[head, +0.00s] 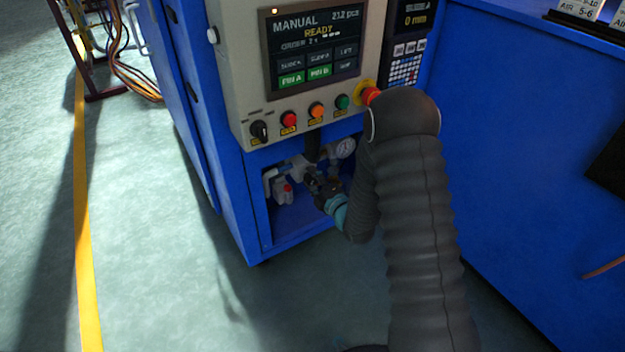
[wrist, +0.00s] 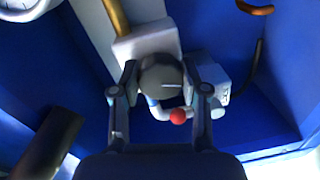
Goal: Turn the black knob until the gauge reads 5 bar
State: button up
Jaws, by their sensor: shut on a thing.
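The black knob (wrist: 162,76) looks dark grey and round, with a pale line on its face, in the wrist view. My gripper (wrist: 164,88) is shut on it, one finger at its left side and one at its right. In the head view my gripper (head: 322,186) reaches into the open bay under the control panel, and I cannot clearly make out the knob there. The round white gauge (head: 345,148) is at the upper right of the bay. In the wrist view the gauge (wrist: 28,8) is cut off at the top left corner. Its reading is too small to tell.
The bay's blue walls close around my gripper. A red-tipped fitting (head: 288,188) sits left of it, with a red ball (wrist: 178,116) below the knob in the wrist view. The control panel (head: 250,95) with its buttons hangs above.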

dwell(0.3)
jog(key=o, duration=1.1)
jog(key=shift+a, duration=0.1)
jog(key=shift+o, duration=0.2)
jog(key=shift+s+d, duration=0.25)
jog(key=f+v, duration=0.1)
jog(key=v, duration=1)
jog(key=shift+s+r, duration=0.2)
jog(key=shift+r, duration=0.25)
jog(key=shift+d, duration=0.15)
